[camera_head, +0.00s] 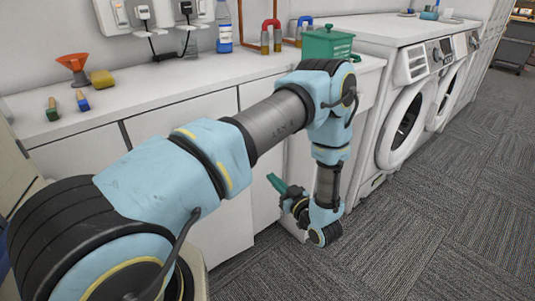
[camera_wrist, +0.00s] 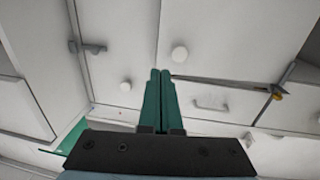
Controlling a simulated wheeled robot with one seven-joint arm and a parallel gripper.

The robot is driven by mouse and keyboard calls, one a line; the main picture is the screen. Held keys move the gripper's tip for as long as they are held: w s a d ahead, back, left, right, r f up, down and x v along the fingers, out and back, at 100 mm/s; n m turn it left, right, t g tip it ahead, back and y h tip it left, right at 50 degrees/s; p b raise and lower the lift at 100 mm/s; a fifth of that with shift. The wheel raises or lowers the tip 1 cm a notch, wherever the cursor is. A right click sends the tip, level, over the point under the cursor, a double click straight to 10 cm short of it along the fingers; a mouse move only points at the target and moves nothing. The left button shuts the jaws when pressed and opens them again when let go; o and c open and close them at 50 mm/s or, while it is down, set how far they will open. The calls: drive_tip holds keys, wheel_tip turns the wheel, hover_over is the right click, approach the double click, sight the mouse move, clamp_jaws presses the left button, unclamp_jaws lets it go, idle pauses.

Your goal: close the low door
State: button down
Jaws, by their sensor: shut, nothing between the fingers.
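White low cabinet doors (camera_head: 190,130) run under the counter in the head view. In the wrist view my gripper (camera_wrist: 160,74) overlaps the panels; contact cannot be told.
A green box (camera_head: 326,43), an orange funnel (camera_head: 72,64) and a bottle (camera_head: 224,32) stand on the counter (camera_head: 150,87). A washing machine (camera_head: 402,125) stands to the right. The carpet floor (camera_head: 430,220) at the lower right is clear.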

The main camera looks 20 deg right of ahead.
drive_tip(key=p+x, duration=0.3)
drive_tip(key=x, duration=1)
drive_tip(key=shift+w, duration=0.35)
drive_tip(key=shift+a, duration=0.15)
drive_tip(key=w+b, duration=0.1)
drive_tip(key=w+n+y+b, duration=0.1)
drive_tip(key=shift+w+a+g, duration=0.3)
drive_tip(key=shift+a, duration=0.05)
